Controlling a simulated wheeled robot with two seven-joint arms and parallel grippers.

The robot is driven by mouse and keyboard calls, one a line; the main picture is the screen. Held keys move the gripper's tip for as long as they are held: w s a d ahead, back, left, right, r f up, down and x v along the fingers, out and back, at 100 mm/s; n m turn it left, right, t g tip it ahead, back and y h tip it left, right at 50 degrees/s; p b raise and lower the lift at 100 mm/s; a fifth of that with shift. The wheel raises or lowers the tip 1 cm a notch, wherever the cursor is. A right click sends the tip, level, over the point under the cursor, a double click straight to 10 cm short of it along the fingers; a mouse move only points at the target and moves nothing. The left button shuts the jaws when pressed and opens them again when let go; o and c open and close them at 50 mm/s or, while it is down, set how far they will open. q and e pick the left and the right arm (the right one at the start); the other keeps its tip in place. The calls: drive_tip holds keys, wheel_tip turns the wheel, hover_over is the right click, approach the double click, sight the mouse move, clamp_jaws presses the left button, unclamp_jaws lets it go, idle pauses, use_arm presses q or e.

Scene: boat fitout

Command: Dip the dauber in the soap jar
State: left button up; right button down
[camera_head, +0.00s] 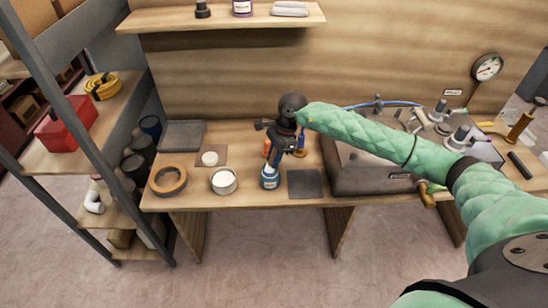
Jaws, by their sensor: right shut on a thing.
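My right gripper (279,147) comes in from the right and points down over the middle of the workbench. It is shut on the dauber, which is mostly hidden by the dark fingers. Right below the fingertips stands a small jar with a blue label (270,181), which looks like the soap jar. I cannot tell whether the dauber's tip is inside it or just above it. To its left stands an open round tub with white contents (223,181). My left gripper is not in view.
A tape roll (167,179) and a white disc (210,158) lie left on the workbench (205,203). A dark square pad (304,184) lies right of the jar. A large grey unit with fittings (375,180) fills the right. A shelf (220,17) hangs behind.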

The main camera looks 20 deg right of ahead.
sight(274, 149)
drive_tip(key=shift+r+p, duration=0.35)
drive_tip(key=shift+r, duration=3.1)
